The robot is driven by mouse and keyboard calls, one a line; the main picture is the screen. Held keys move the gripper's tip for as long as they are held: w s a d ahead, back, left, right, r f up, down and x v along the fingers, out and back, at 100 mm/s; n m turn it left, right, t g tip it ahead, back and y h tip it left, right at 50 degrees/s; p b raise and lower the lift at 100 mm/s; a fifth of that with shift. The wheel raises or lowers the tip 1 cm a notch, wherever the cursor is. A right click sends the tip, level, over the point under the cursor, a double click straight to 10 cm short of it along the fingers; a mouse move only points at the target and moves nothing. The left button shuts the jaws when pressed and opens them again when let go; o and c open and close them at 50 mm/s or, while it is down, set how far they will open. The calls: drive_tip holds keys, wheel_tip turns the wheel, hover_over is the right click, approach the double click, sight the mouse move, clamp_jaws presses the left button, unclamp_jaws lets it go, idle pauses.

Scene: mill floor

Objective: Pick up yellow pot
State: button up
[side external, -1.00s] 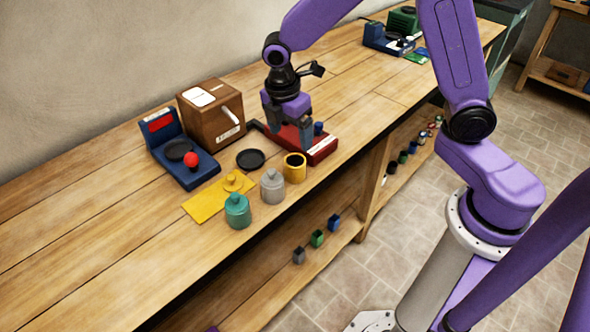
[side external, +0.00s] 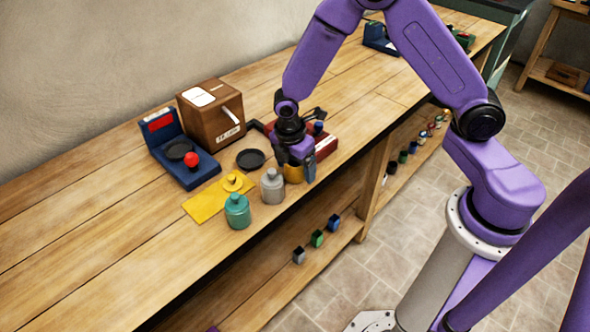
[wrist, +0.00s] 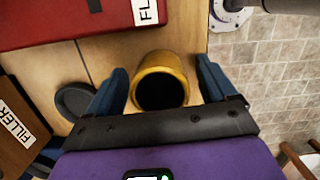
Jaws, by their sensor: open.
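The yellow pot (wrist: 161,64) stands upright and without a lid, its dark opening facing the camera in the wrist view. In the side view the yellow pot (side external: 293,176) is mostly hidden behind my gripper. My gripper (wrist: 161,88) is open and empty, with one blue finger on each side of the pot. In the side view my gripper (side external: 296,172) is right at the pot, pointing down. I cannot tell whether the fingers touch it.
A grey pot (side external: 272,186) stands close left of the yellow pot, and a green pot (side external: 237,211) farther left. A yellow lid (side external: 232,182) lies on a yellow mat (side external: 204,203). A black dish (side external: 250,159), brown box (side external: 211,112) and red device (side external: 326,146) are near. The bench's front edge is close.

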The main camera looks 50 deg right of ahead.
drive_tip(key=shift+c, duration=0.3)
drive_tip(key=c, duration=1.4)
drive_tip(key=shift+c, duration=0.2)
